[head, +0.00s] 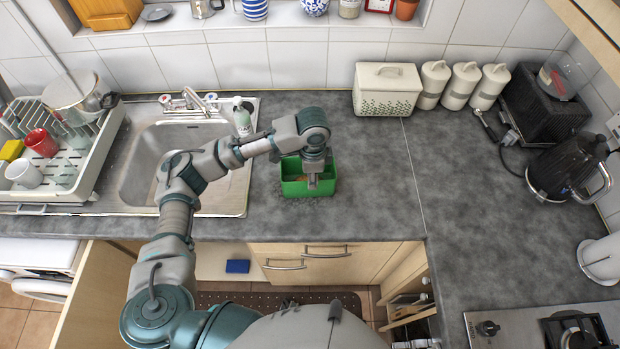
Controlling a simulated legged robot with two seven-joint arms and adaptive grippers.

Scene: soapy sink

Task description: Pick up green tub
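The green tub (294,188) is a small open rectangular container on the grey counter, just right of the sink. Something tan lies inside it, mostly hidden by my gripper. My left gripper (313,184) points down at the tub, with its fingers over or inside the tub's right part. The fingers are small here and partly merge with the tub, so I cannot tell whether they are apart or closed on it. The tub sits level and appears to rest on the counter. My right gripper is not in view.
The metal sink (135,185) and a soap bottle (242,117) are left of the tub. A dish rack (85,165) stands at far left. A cream bread bin (386,90) and several canisters line the back wall. A black kettle (568,165) stands at right. The counter (375,185) right of the tub is clear.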

